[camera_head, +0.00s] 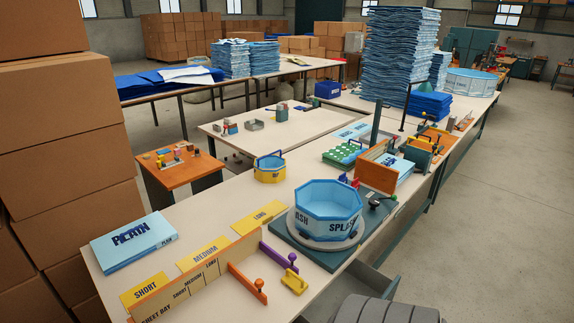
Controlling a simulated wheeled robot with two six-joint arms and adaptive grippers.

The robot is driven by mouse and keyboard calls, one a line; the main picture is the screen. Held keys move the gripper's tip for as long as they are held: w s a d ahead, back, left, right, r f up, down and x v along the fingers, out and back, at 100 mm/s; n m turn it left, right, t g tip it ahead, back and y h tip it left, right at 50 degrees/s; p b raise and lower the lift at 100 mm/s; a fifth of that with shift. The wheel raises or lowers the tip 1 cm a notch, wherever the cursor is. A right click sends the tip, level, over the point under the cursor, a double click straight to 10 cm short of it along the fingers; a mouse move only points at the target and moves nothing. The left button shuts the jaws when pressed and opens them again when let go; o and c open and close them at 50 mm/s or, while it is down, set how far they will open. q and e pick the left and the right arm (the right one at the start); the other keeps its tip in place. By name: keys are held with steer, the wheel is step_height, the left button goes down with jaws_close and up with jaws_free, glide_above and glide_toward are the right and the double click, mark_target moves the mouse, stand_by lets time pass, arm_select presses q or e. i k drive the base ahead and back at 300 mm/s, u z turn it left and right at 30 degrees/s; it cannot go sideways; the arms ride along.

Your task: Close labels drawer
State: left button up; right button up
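A grey-teal drawer (372,283) sticks out from under the front edge of the long workbench, below the blue SPLASH tub. It stands open. I see no lettering on it, so I cannot tell from the picture whether it is the labels drawer. Its inside shows only as a dark narrow strip, and its contents cannot be made out. A grey rounded shape at the bottom edge stands close to its near end. Neither of my grippers is in view.
The blue SPLASH tub (328,210) sits on a round turntable at the bench edge above the drawer. An orange panel (376,177) stands behind. The floor (480,230) on the right is clear.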

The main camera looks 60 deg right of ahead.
mark_target(358, 278)
steer(key=k, duration=0.4)
steer(key=z, duration=2.15)
steer(key=k, duration=0.2)
